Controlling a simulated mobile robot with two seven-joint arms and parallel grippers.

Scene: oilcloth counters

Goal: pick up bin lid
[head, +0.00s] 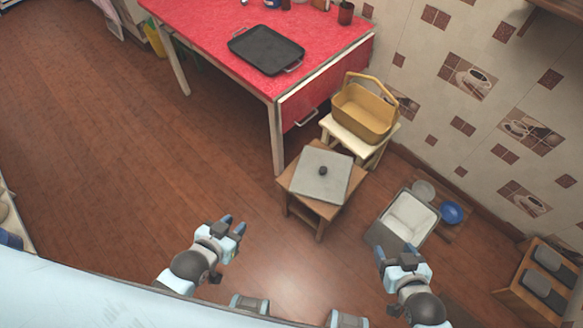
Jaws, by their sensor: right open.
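A flat, square grey lid (317,187) with a small dark knob (323,170) lies on a low wooden stool (317,216) in the middle of the head view. An open bin (384,238), grey outside and white inside, stands on the floor to the right of the stool. My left gripper (233,224) is to the left of and nearer than the lid, apart from it, with its fingers parted and empty. My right gripper (394,249) is open and empty, and appears in front of the bin's near side.
A red table (215,30) with a black tray (263,46) stands behind. A yellow basket (362,112) sits on a cream stool (371,151) behind the lid. A blue bowl (451,212) and a wooden rack (530,291) are at right. The left floor is clear.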

